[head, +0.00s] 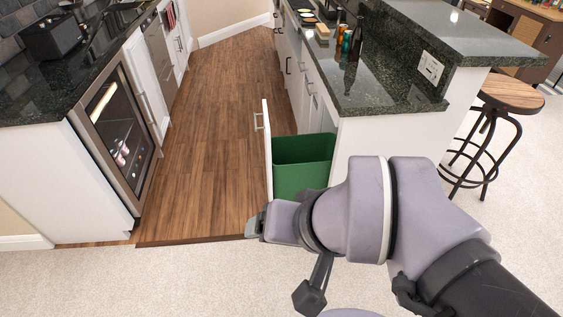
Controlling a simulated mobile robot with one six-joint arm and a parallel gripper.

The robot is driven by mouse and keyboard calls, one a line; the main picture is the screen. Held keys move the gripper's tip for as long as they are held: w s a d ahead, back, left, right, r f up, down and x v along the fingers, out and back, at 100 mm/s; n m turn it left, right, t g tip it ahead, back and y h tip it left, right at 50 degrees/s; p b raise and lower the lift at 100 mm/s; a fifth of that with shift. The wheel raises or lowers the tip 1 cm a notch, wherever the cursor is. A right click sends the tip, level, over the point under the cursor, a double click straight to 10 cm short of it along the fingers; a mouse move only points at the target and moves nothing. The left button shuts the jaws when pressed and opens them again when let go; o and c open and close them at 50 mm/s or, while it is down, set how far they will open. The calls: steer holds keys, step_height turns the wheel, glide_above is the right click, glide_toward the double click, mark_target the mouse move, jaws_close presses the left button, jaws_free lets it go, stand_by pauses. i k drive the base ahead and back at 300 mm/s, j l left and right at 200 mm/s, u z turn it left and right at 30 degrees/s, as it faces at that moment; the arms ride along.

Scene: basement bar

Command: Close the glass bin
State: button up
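The glass bin is a green bin (303,160) in a pull-out cabinet drawer on the island's left side. The drawer is pulled out into the aisle. Its white front panel (267,155) stands upright at the bin's left, with a metal bar handle (258,121) on its outer face. My gripper (254,228) is in front of the drawer, low and near the bottom of the white panel in the picture. My arm hides the lower right of the bin. The fingers are small and partly hidden, so I cannot tell whether they are open or touch the panel.
The island counter (385,85) with several bottles is at the right, with a wooden stool (497,95) beyond. A counter with a glass-door cooler (120,135) stands at the left. The wooden floor (215,130) between them is clear.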

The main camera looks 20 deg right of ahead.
mark_target(298, 165)
steer(key=j+z, duration=0.45)
steer(key=j, duration=0.4)
steer(key=j+z, duration=0.5)
steer(key=j, duration=0.35)
steer(key=i+j+z, duration=0.1)
steer(key=i+j, duration=0.9)
steer(key=i+j+z, duration=0.15)
steer(key=i+j, duration=0.85)
